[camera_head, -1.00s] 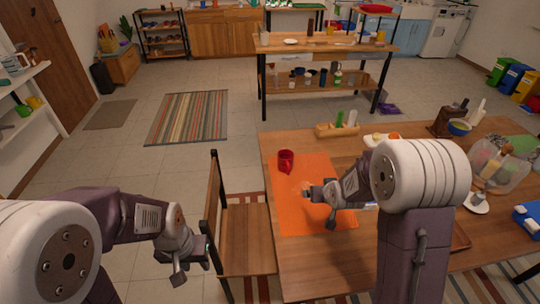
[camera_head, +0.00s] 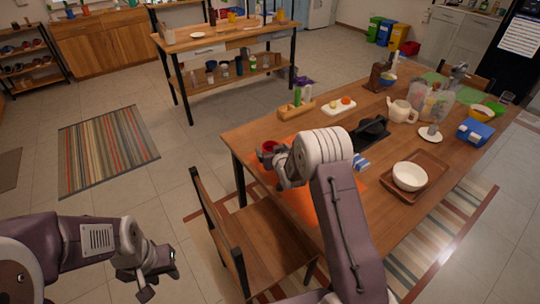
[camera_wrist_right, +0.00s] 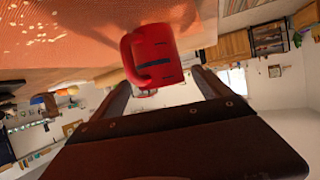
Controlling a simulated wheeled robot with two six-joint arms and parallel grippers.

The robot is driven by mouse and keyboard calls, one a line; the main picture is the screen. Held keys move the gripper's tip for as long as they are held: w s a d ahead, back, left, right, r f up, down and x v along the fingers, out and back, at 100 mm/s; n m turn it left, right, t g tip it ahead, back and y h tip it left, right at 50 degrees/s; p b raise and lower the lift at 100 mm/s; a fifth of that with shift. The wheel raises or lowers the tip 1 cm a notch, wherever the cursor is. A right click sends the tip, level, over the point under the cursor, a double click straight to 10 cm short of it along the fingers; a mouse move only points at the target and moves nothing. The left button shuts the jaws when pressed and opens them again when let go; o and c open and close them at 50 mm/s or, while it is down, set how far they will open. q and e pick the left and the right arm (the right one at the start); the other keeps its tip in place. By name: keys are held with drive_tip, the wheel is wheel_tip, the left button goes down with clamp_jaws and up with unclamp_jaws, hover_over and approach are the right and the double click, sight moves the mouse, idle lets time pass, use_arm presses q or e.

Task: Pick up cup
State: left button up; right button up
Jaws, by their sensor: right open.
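The red cup (camera_head: 268,147) stands on the orange mat (camera_head: 303,204) near the table's far left edge, partly hidden by my right arm. In the right wrist view the cup (camera_wrist_right: 158,56) shows its handle towards the left and a dark marking. My right gripper (camera_wrist_right: 160,84) is open and empty, its two fingers pointing at the cup, one on either side in the picture. Whether they touch it I cannot tell. In the head view my right arm hides its fingertips. My left gripper (camera_head: 158,274) hangs low at the left, away from the table; its jaw gap is unclear.
A wooden chair (camera_head: 262,250) stands at the table's left side. On the table (camera_head: 240,138) are a condiment rack (camera_head: 296,108), a black object (camera_head: 370,130), a white teapot (camera_head: 402,111) and a white bowl (camera_head: 409,176) on a brown tray (camera_head: 431,171). Open floor lies left.

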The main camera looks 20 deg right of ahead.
sight(269, 145)
drive_tip(key=shift+w+a, duration=0.15)
drive_tip(key=shift+w, duration=0.2)
drive_tip(key=x, duration=0.3)
drive_tip(key=shift+w+f, duration=0.2)
drive_tip(key=shift+w, duration=0.1)
drive_tip(key=shift+w+f, duration=0.15)
drive_tip(key=shift+w, duration=0.15)
drive_tip(key=shift+s, duration=0.1)
